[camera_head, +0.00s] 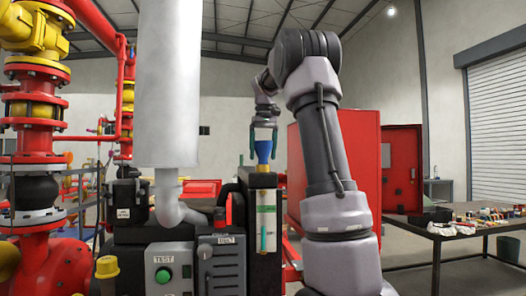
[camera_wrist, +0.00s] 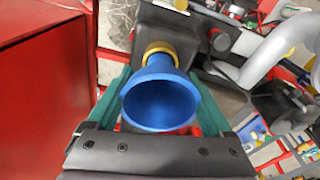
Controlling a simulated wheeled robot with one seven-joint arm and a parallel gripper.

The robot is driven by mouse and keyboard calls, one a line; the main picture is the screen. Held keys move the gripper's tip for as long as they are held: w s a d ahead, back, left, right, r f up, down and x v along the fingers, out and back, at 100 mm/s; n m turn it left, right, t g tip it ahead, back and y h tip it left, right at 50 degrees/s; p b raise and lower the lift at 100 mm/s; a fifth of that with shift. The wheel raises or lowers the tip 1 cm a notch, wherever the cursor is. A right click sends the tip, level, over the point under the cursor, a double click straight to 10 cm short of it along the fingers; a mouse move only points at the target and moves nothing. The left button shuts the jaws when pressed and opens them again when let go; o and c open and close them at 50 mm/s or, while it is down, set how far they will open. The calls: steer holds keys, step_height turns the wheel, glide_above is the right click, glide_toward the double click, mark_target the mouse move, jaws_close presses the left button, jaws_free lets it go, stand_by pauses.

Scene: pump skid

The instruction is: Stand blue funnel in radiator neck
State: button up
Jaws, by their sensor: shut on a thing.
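The blue funnel (camera_head: 264,150) is upright, wide mouth up, right above the black radiator (camera_head: 262,182). My gripper (camera_head: 263,138) is shut on it, with one green finger on each side. In the wrist view I look into the funnel's open bowl (camera_wrist: 160,103) between the fingers of my gripper (camera_wrist: 161,80). The brass-coloured radiator neck (camera_wrist: 160,50) shows as a ring just beyond the funnel, in line with its narrow end. In the head view the neck (camera_head: 263,168) is small under the funnel. The spout's tip is hidden, so I cannot tell how deep it sits.
A grey exhaust pipe (camera_head: 170,85) stands close left of the radiator, with a control box (camera_head: 170,268) below. A red cabinet (camera_head: 360,150) is behind my arm. Red pipework (camera_head: 35,110) fills the far left. A cluttered table (camera_head: 470,228) is at the right.

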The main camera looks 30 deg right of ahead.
steer(key=shift+f, duration=0.15)
steer(key=o, duration=1.3)
steer(key=r, duration=0.3)
steer(key=s+r, duration=0.1)
steer(key=r, duration=0.6)
steer(key=shift+s+a+r, duration=0.1)
steer(key=shift+s+r, duration=0.05)
steer(key=shift+r, duration=0.2)
